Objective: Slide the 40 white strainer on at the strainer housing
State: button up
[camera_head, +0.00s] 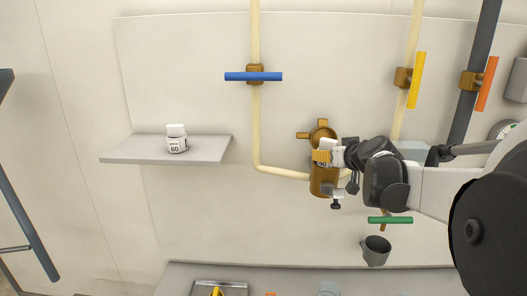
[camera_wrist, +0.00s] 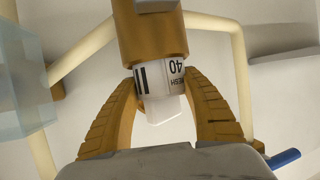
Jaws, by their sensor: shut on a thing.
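The white strainer (camera_wrist: 160,85) shows "40" and "MESH" on its label, upside down in the wrist view. Its label end meets the open end of the brass strainer housing (camera_wrist: 152,35); how far it sits inside cannot be told. My gripper (camera_wrist: 162,92) is shut on the strainer, with one ribbed finger on each side of it. In the head view the brass housing (camera_head: 323,179) hangs on the wall pipe, and my gripper (camera_head: 322,157) is in front of its upper part. The white strainer (camera_head: 328,144) is partly hidden there by my gripper.
A white jar marked 60 (camera_head: 177,140) stands on the left wall shelf (camera_head: 210,150). A blue handle (camera_head: 253,76), yellow handle (camera_head: 416,80), orange handle (camera_head: 487,84) and green handle (camera_head: 390,220) surround the housing. A grey cup (camera_head: 375,251) is below. Cream pipes flank the housing.

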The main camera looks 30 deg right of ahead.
jog(key=shift+f+b, duration=0.5)
jog(key=shift+f, duration=0.2)
jog(key=o, duration=1.2)
jog(key=v, duration=1.2)
